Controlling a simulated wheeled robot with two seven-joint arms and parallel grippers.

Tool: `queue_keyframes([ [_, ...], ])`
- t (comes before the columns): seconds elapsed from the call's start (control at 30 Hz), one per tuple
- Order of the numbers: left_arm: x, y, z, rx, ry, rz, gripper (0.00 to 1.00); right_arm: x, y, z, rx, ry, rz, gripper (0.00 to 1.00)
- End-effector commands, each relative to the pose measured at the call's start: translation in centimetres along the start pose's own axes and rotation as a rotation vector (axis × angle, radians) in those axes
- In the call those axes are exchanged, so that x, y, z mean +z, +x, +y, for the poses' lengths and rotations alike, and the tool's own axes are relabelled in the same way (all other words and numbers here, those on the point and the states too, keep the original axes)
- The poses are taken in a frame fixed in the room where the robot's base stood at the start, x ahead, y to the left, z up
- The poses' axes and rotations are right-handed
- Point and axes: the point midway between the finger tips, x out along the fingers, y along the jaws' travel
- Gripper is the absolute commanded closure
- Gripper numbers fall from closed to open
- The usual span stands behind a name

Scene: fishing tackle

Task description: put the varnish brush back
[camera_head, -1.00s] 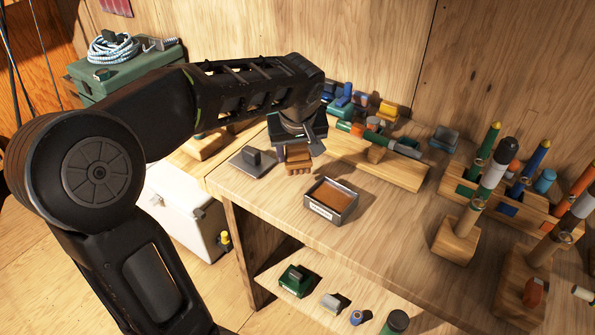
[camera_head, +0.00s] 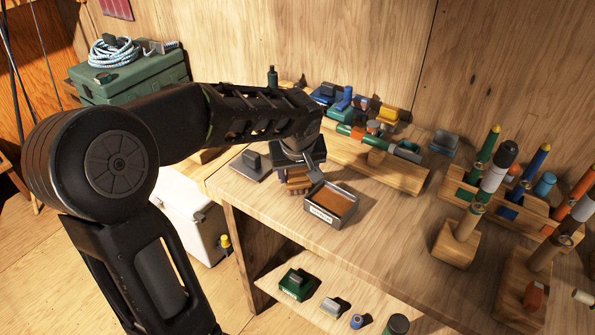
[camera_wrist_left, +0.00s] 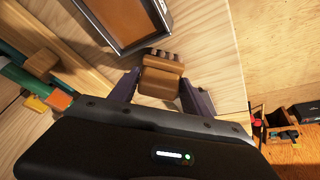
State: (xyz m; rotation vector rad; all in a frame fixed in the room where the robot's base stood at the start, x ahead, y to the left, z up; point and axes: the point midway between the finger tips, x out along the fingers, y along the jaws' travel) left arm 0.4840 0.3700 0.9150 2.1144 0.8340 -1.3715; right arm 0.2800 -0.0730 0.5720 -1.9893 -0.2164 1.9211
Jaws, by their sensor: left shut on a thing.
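The varnish brush (camera_head: 297,184), a brown wooden block with a row of short tufts, is between the fingers of my left gripper (camera_head: 302,172). My left gripper is shut on it, low over the near left part of the bench. In the left wrist view, the brush (camera_wrist_left: 161,78) sits between the two fingers, tufts towards the tray. The grey tray (camera_head: 345,217) with a brown floor and a white label stands just right of the brush. Its corner also shows in the left wrist view (camera_wrist_left: 150,42). I cannot tell whether the brush touches the bench. My right gripper is out of view.
A grey plate with a dark knob (camera_head: 251,160) lies left of the gripper. A wooden rack (camera_head: 395,176) with a green rod is behind the tray. Wooden stands with upright rods (camera_head: 456,242) fill the right. The bench in front of the tray is clear.

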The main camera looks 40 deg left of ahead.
Motion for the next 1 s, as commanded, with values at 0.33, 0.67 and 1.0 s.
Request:
queue_keyframes([
  [0.33, 0.1, 0.2, 0.0, 0.001, 0.000, 0.001, 0.31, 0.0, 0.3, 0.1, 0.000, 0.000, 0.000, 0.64],
  [0.67, 0.1, 0.2, 0.0, 0.001, 0.000, 0.000, 0.23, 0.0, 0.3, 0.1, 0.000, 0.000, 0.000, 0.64],
  [1.0, -0.1, -2.8, 0.1, 0.004, -0.001, 0.005, 0.23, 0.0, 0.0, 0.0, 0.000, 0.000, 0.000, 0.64],
])
